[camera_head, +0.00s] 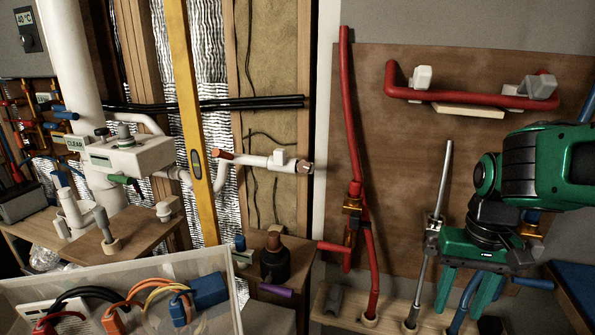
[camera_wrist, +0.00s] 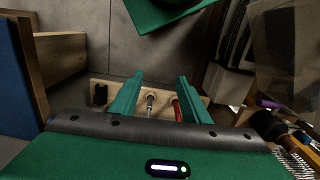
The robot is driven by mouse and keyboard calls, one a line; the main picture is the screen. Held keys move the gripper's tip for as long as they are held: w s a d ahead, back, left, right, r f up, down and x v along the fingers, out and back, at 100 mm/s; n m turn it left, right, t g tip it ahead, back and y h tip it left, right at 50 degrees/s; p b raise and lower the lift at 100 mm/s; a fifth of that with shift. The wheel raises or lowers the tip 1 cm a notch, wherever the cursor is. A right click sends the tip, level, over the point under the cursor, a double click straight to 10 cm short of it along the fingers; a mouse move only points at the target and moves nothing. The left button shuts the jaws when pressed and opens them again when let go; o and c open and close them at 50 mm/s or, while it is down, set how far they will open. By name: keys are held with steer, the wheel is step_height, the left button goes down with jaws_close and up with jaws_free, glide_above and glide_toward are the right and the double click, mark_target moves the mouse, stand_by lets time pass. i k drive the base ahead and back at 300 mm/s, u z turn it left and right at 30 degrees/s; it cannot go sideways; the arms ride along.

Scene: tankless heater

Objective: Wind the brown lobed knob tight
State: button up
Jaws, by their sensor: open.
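A brown knob (camera_head: 274,241) sits on top of a dark, rounded body on the wooden ledge, low in the middle of the head view. Its lobes are too small to make out. In the wrist view my gripper (camera_wrist: 161,78) is open above a wooden strip.
A red pipe (camera_head: 370,265) and a grey rod (camera_head: 430,240) stand upright from a wooden base (camera_head: 340,311) between the knob and my gripper. A purple piece (camera_head: 276,290) lies below the knob. A clear bin (camera_head: 225,290) with cables stands at the left. A red handrail (camera_head: 455,98) is above.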

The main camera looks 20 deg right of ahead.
mark_target(304, 166)
steer(key=u, duration=1.65)
steer(key=k, duration=0.95)
steer(key=z, duration=1.3)
steer(key=i, duration=1.05)
steer(key=u, duration=0.05)
